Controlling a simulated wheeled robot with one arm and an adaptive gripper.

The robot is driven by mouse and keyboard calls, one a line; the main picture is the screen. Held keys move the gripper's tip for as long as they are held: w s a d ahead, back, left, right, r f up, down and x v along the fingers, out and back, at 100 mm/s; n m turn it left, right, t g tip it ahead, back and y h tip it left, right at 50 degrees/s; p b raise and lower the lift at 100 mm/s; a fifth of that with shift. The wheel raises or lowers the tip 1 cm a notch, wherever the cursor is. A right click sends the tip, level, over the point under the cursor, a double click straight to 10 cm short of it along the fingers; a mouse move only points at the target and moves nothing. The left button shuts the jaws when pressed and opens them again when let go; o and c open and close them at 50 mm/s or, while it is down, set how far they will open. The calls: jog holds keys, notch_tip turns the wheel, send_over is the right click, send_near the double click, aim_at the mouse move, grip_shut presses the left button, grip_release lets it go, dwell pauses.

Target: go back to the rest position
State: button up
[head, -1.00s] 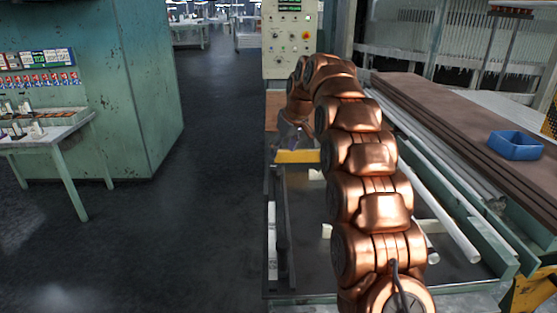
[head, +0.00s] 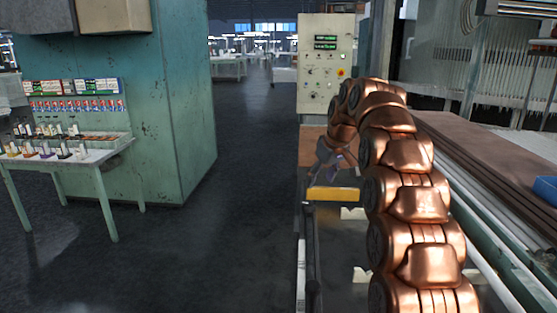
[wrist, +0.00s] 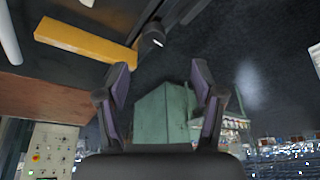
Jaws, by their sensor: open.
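My gripper (wrist: 160,85) shows in the wrist view with its two dark, purple-padded fingers spread apart and nothing between them. In the head view my gripper (head: 329,164) hangs at the end of my copper arm, above the left edge of the bench and close to a yellow bar (head: 334,194). The yellow bar also shows at the upper left of the wrist view (wrist: 85,40). The arm hides part of the bench behind it.
A control panel (head: 324,75) stands behind the gripper. Glass tubes (head: 481,263) and brown boards (head: 468,150) lie at right, with a blue tray (head: 546,189) at the edge. A small table (head: 98,160) stands by a green cabinet (head: 186,110). The aisle floor (head: 245,190) is clear.

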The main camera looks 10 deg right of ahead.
jog(key=s+f+m+g+p, duration=0.1)
jog(key=s+f+g+p, duration=0.1)
jog(key=s, duration=1.5)
jog(key=s+a+f+m+g+h+p, duration=0.1)
jog(key=s+f, duration=0.3)
jog(key=s, duration=1.3)
jog(key=s+a+f+m+g+h+p, duration=0.1)
jog(key=s+f+m+g+p, duration=0.1)
jog(key=s, duration=1.6)
jog(key=shift+f+m+g+p, duration=0.3)
jog(key=shift+f+m, duration=0.3)
jog(key=shift+f, duration=0.25)
